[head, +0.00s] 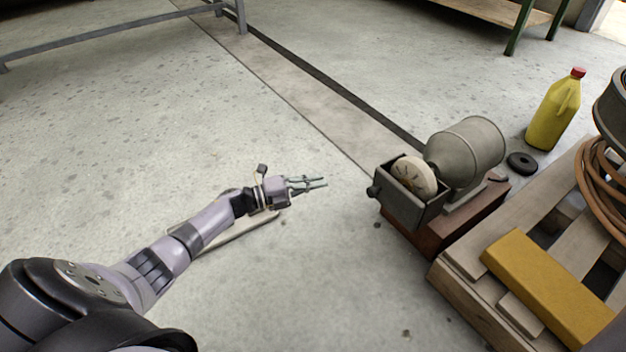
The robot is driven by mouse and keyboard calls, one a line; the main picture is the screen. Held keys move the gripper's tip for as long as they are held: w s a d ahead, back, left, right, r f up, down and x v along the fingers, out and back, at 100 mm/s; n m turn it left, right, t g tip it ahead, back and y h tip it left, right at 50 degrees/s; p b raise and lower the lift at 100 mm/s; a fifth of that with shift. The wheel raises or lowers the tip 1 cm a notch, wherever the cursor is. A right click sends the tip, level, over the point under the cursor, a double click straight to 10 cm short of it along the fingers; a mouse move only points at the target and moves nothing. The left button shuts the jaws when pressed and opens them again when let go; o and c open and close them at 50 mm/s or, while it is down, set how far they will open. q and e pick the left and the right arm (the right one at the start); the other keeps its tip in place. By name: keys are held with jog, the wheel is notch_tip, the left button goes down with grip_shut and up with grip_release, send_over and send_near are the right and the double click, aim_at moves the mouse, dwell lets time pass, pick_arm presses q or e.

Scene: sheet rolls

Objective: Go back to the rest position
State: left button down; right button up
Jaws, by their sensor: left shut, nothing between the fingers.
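My left arm reaches in from the lower left over the bare concrete floor. My left gripper (314,183) is at the middle of the head view, its fingers pointing right. The fingers are shut with nothing held between them. The gripper is apart from the grey bench grinder (465,155), which stands to its right. My right gripper does not show in the head view. No sheet rolls can be made out.
A wooden pallet (463,259) at the lower right bears a yellow block (545,285) and a coiled brown hose (598,180). A yellow jug (553,115) and a black ring (522,163) are behind the grinder.

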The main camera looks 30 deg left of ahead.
pick_arm(q)
jog(key=shift+a, duration=0.45)
